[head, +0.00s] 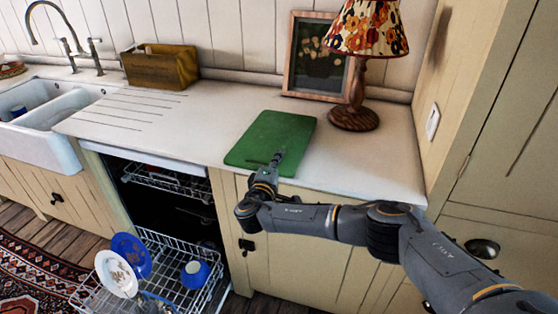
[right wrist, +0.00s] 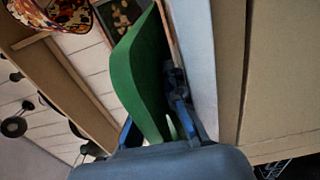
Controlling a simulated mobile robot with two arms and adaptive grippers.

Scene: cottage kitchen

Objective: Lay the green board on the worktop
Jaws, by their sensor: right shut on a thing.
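The green board (head: 262,137) is over the worktop (head: 226,101), left of the lamp, and looks about flat. I cannot tell whether its whole underside touches the worktop. My right gripper (head: 277,162) is at the board's near edge, shut on it. In the right wrist view the green board (right wrist: 139,70) extends out from between the fingers of the right gripper (right wrist: 160,128), with the pale worktop edge beside it. My left gripper is not in view.
A patterned lamp (head: 360,95) and a picture frame (head: 315,62) stand behind the board. A wooden box (head: 160,70) and sink (head: 45,115) are to the left. Below, the dishwasher is open, its lower rack (head: 172,268) pulled out with dishes. The worktop left of the board is clear.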

